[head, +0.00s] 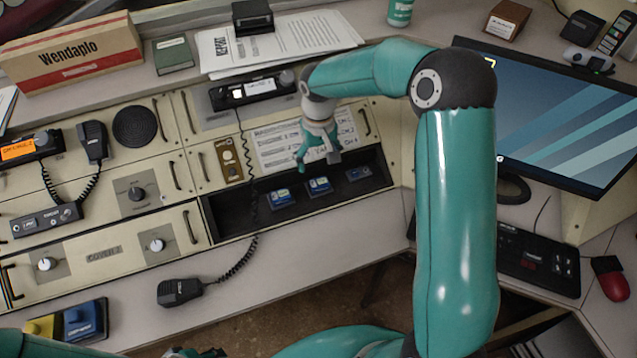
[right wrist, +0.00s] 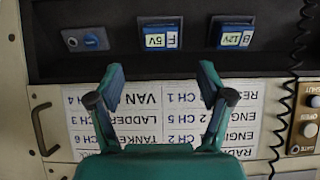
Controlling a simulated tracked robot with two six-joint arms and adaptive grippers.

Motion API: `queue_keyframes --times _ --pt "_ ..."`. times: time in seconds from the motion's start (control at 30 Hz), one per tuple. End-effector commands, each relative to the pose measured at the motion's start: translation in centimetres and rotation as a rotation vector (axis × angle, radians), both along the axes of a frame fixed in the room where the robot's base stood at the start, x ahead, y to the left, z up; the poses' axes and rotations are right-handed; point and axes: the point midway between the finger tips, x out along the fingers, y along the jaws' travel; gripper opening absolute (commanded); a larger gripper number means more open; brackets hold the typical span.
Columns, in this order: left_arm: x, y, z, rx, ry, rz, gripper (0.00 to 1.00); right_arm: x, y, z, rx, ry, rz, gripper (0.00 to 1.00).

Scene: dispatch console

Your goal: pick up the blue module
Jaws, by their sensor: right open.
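My right gripper (head: 318,163) is open and empty above the label sheet on the console, just behind the dark recess. Its two fingers also show in the right wrist view (right wrist: 160,85). Two small modules with blue edges sit in the recess: one marked 5V (right wrist: 160,36), in the head view the right one (head: 318,186), and one marked 12V (right wrist: 232,34), in the head view the left one (head: 281,196). The fingertips appear apart from both. A larger blue block (head: 86,322) stands at the lower left beside a yellow block (head: 40,328).
The recess (head: 228,222) has a small knob unit (head: 357,173) at its right end. A coiled cord (head: 241,150) hangs across the console to a handset (head: 181,291) on the front ledge. A monitor (head: 560,120) stands right of my right arm. The ledge right of the handset is clear.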

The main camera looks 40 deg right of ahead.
Motion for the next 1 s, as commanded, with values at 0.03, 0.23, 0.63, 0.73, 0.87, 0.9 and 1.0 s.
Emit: queue_keyframes --times 0.03,0.23,0.63,0.73,0.87,0.9,1.0 --pt "0.0 0.0 0.1 0.000 0.000 0.000 0.40 -0.1 0.0 -0.8 0.000 0.003 0.000 0.79" --pt "0.0 0.0 0.2 0.000 0.000 0.000 0.40 -0.1 -0.1 -2.3 0.000 0.001 -0.001 0.79" --pt "0.0 0.0 1.4 0.000 0.000 0.000 0.40 0.0 0.0 -6.8 0.000 0.003 -0.001 0.79" --pt "0.0 0.0 1.5 0.000 0.000 0.000 0.40 0.0 0.1 -7.4 0.000 0.000 -0.002 0.79" --pt "0.0 0.0 1.4 0.000 0.000 0.000 0.40 0.1 0.1 -7.6 0.000 -0.001 -0.002 0.79" --pt "0.0 0.0 1.4 0.000 0.000 0.000 0.40 0.1 0.1 -7.5 0.000 -0.001 -0.002 0.79" --pt "0.0 0.0 1.4 0.000 0.000 0.000 0.40 0.1 0.1 -7.5 0.000 -0.001 -0.002 0.71"
